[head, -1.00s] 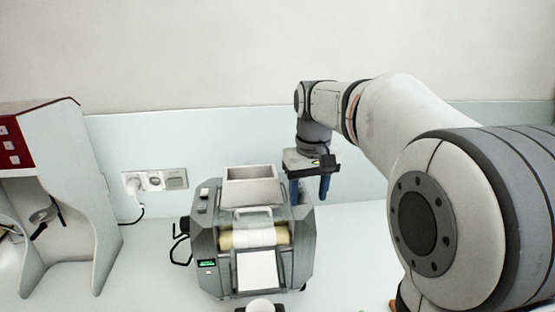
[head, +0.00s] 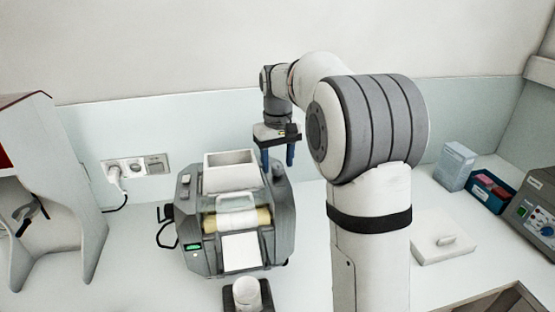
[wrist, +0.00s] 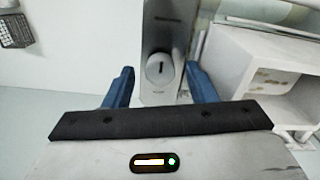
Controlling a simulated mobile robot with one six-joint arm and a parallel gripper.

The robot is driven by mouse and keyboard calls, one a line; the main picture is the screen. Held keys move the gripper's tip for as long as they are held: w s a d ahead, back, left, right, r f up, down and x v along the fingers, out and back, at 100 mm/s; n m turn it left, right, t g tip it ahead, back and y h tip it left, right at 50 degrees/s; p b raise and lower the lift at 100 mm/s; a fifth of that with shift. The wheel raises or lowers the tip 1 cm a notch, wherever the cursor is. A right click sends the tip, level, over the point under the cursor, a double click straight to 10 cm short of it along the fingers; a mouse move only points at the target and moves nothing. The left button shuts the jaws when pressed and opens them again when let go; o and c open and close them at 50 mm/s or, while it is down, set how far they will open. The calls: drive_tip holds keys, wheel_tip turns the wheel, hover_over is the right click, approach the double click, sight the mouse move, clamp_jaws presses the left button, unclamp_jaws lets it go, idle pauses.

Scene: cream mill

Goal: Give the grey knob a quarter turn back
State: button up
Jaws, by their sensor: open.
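The mill (head: 275,235) is a grey machine with a white hopper (head: 232,158) on top and cream rollers (head: 237,219) in front. The grey knob (wrist: 159,70) is a round disc with a short dark mark, roughly upright in the wrist view, on a grey plate of the mill. I cannot make the knob out in the head view. My gripper (head: 277,156) is open, with blue fingers pointing down at the back right of the mill. In the wrist view the knob appears between the fingers (wrist: 160,78), beyond them, with no contact visible.
The hopper's open box (wrist: 272,75) is close to the right finger in the wrist view. A white jar (head: 246,292) stands before the mill. A wall socket (head: 122,169) and cable are behind left. Boxes (head: 455,165) and a grey device (head: 535,215) stand at right.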

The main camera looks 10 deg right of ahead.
drive_tip(key=shift+f, duration=0.2)
drive_tip(key=shift+c, duration=0.3)
drive_tip(key=c, duration=0.9)
